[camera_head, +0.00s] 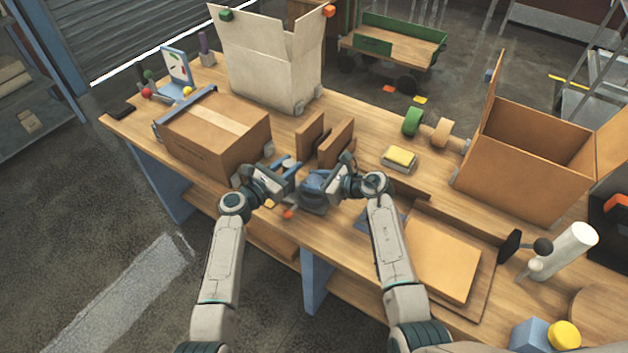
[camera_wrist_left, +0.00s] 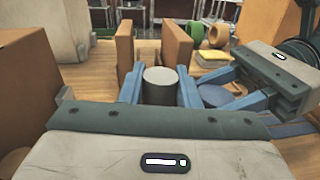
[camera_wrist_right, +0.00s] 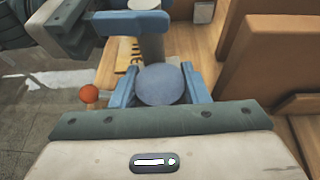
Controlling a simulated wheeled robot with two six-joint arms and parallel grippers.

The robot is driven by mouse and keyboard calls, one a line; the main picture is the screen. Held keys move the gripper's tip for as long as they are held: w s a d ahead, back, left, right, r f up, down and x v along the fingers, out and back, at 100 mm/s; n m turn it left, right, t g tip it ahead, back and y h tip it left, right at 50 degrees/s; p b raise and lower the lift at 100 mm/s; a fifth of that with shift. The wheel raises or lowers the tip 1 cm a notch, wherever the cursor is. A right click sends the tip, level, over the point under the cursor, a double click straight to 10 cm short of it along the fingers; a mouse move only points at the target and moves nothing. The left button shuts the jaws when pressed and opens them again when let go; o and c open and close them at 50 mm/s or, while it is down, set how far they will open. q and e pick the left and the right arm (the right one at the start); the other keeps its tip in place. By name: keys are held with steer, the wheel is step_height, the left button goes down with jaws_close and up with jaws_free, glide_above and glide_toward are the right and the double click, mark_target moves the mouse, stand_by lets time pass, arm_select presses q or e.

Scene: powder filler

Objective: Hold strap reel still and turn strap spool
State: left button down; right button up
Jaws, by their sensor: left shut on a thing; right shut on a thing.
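My left gripper (camera_head: 290,178) is shut on a grey upright cylinder, whose round top (camera_wrist_left: 160,75) shows between the fingers in the left wrist view. My right gripper (camera_head: 318,186) is close beside it, shut on a blue-grey round part (camera_wrist_right: 163,85). In the right wrist view the grey cylinder (camera_wrist_right: 153,45) stands just beyond the round part. I cannot tell for sure which is the strap reel and which the strap spool. In the head view the grippers hide most of both.
A taped carton (camera_head: 215,130) stands left of the grippers, and two upright brown boards (camera_head: 335,142) stand behind them. A yellow block (camera_head: 401,157), a green tape roll (camera_head: 412,121) and an open carton (camera_head: 530,150) are to the right. An orange ball (camera_wrist_right: 90,94) is near the table's front edge.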

steer(key=shift+f+m+t+h, duration=0.1)
steer(key=shift+m+t+h, duration=1.65)
steer(key=shift+m, duration=0.45)
steer(key=shift+t, duration=0.25)
steer(key=o, duration=1)
steer(key=shift+c, duration=0.2)
steer(key=v, duration=1.2)
